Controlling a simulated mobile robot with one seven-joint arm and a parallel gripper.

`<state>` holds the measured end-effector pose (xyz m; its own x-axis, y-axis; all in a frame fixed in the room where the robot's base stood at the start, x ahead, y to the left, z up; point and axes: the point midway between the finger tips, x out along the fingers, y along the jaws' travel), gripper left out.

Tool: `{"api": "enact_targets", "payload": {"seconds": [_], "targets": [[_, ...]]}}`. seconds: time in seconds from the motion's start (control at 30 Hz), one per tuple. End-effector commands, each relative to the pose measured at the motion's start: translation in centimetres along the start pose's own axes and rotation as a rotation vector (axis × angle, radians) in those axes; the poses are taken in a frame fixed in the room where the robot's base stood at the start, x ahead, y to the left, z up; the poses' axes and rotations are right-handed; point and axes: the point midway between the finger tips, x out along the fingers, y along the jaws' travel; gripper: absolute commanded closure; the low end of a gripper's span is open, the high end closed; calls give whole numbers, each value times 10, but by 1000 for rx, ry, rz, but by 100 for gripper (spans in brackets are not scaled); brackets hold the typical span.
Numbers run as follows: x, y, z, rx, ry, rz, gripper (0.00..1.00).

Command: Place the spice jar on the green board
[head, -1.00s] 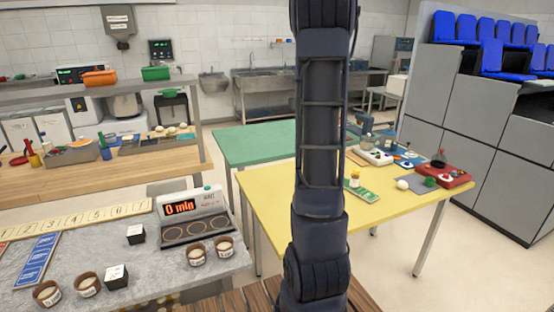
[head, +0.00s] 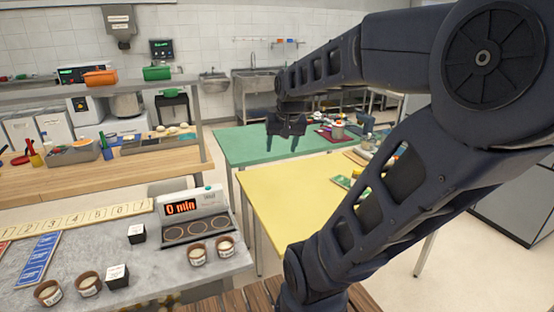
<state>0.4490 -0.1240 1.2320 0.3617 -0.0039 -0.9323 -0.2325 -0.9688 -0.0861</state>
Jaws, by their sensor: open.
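My gripper (head: 281,146) points down with its two fingers spread and nothing between them. In the picture it appears over the green table (head: 235,146); its height above the surface is hard to tell. A small green board (head: 342,182) with pale markings lies on the yellow table (head: 275,190), partly hidden by my arm. A small jar with a reddish-yellow look stood by that board in the earlier view. My arm now covers most of that spot, so I cannot clearly make out the spice jar.
Several small items, including a round container (head: 338,130), stand at the green table's right end. The left part of the yellow table is clear. A grey counter (head: 120,215) in front holds a timer (head: 190,215), cups and dark cubes.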

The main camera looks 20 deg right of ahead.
Motion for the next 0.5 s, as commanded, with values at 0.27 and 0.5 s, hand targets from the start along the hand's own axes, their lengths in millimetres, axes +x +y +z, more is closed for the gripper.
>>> {"api": "enact_targets", "payload": {"seconds": [0.27, 0.5], "targets": [[-17, -23, 62, -202, 27, -8, 40], [-18, -27, 78, -254, 30, -7, 40]]}}
